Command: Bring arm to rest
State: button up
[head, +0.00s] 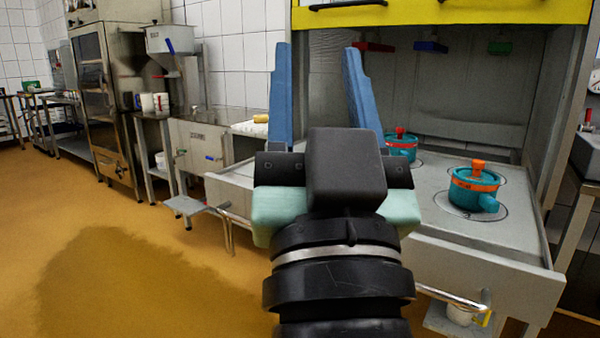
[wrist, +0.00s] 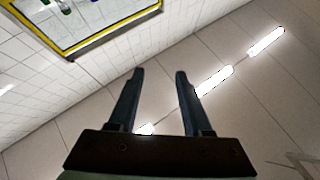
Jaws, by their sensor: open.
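My gripper (head: 318,95) is raised in the middle of the head view, its two blue fingers pointing up and spread apart. Nothing is between them. In the wrist view the gripper (wrist: 160,100) is also open and empty, facing the ceiling and its lights. My black arm end hides part of the stove top behind it. No mould or cheese shows in either view.
A stove (head: 445,240) with a teal pot (head: 475,188) and a second teal pot (head: 402,146) stands behind my gripper, under a yellow-edged hood (head: 440,12). Steel tables and a tall steel cabinet (head: 108,100) line the left wall. The brown floor (head: 130,260) at left is clear.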

jog(key=s+a+r+t, duration=0.2)
jog(key=s+r, duration=0.3)
jog(key=s, duration=0.1)
notch_tip(320, 180, up, 34)
jog(key=w+p, duration=0.1)
jog(key=p, duration=3.4)
jog(key=shift+w+d+n+h, duration=0.25)
jog(key=shift+w+n+h, duration=0.05)
jog(key=shift+h, duration=0.1)
